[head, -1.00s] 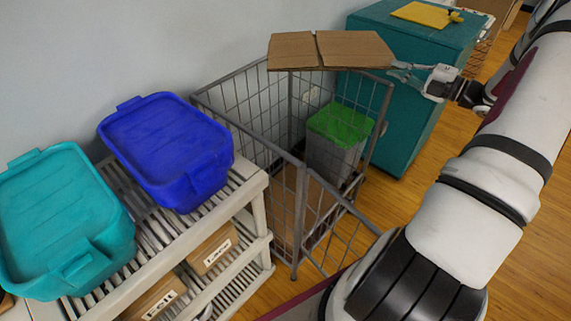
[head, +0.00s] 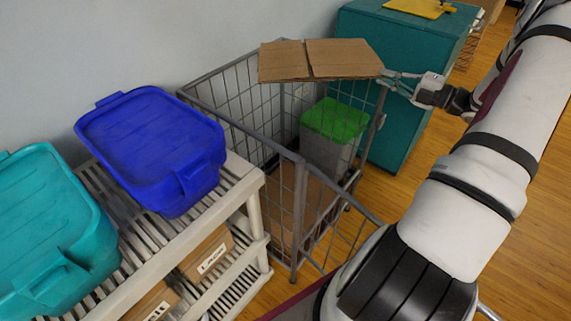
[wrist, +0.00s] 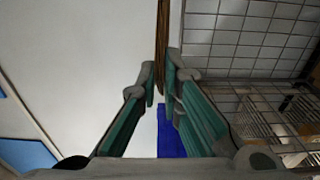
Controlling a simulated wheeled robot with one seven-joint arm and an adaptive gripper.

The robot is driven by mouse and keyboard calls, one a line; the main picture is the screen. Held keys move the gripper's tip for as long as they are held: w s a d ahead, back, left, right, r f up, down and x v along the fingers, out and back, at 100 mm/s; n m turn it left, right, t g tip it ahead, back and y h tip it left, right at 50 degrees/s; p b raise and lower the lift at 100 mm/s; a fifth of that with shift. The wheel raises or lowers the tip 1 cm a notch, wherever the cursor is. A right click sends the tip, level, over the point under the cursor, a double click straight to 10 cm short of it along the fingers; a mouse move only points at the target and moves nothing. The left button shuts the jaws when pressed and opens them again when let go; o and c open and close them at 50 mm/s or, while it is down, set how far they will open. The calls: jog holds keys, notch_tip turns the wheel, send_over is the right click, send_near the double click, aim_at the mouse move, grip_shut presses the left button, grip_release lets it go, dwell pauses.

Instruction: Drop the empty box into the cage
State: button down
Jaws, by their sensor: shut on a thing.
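The empty box is a flat brown cardboard piece (head: 340,58) with a seam across it. In the head view it is held up over the top of the grey wire cage (head: 292,160), at its back part. My gripper (head: 386,77) is shut on the box's right edge. In the wrist view my gripper (wrist: 160,90) has its fingers closed around the thin brown edge of the box (wrist: 162,45). Inside the cage a grey bin with a green lid (head: 334,118) stands at the back right, and a brown cardboard piece shows low inside.
A blue lidded tub (head: 150,145) and a teal tub (head: 50,225) stand on a slatted shelf (head: 245,190) left of the cage. A teal cabinet (head: 410,80) stands behind it, with a yellow item on top. Wooden floor is clear at right.

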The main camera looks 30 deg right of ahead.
jog(key=c, duration=1.7)
grip_release()
jog(key=shift+s, duration=0.15)
jog(key=v, duration=1.2)
